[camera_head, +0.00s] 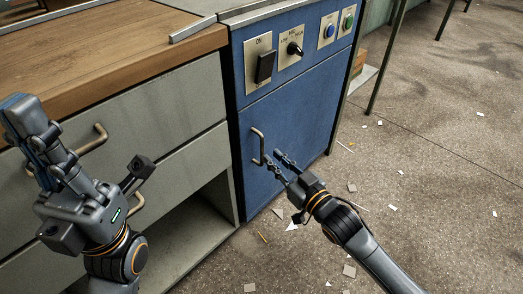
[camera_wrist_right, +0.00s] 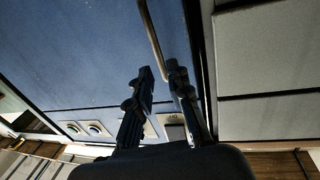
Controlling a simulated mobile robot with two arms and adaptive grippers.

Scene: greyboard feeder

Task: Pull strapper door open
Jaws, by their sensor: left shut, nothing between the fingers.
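The strapper door is the blue front panel (camera_head: 290,115) of the blue cabinet, and it looks closed. Its tan bar handle (camera_head: 257,146) is on the door's left side. My right gripper (camera_head: 273,160) is open at the handle's lower part, fingers apart. In the right wrist view, the handle (camera_wrist_right: 153,35) runs down between the fingertips (camera_wrist_right: 159,72), closer to the right finger; I cannot tell whether they touch. My left gripper (camera_head: 20,105) is shut and empty, raised in front of the grey drawers, away from the door.
Above the door are a black switch (camera_head: 265,67), a knob (camera_head: 294,49), and blue and green buttons. A wooden-topped grey drawer unit (camera_head: 175,105) adjoins on the left. The concrete floor (camera_head: 430,150) on the right is open, with paper scraps scattered about.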

